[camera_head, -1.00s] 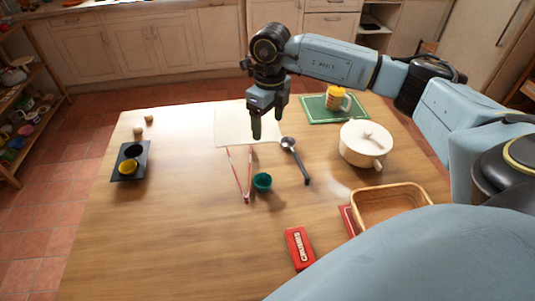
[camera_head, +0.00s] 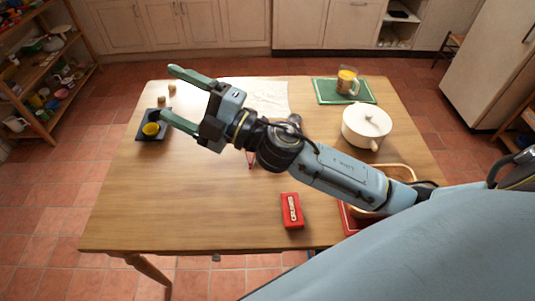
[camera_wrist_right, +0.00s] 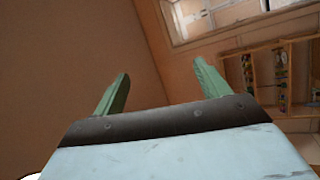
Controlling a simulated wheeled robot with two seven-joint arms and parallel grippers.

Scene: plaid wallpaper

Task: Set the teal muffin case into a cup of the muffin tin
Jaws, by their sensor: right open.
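The muffin tin (camera_head: 142,134) is a small dark tray at the left of the table. A yellow case (camera_head: 151,129) sits in its near cup; the other cup is hard to make out. My right gripper (camera_head: 169,94) is wide open and empty, its green fingers pointing left. One fingertip lies over the tin's right edge in the head view. The wrist view shows the same open fingers (camera_wrist_right: 160,88) with nothing between them. The teal muffin case is not visible; my right arm covers the table middle where it stood. My left gripper is not in view.
A red box (camera_head: 292,211) lies near the front. A white pot (camera_head: 366,126), a green mat (camera_head: 328,91) with a mug (camera_head: 347,80), and a basket (camera_head: 402,172) stand at the right. Two small items lie behind the tin. The table's front left is clear.

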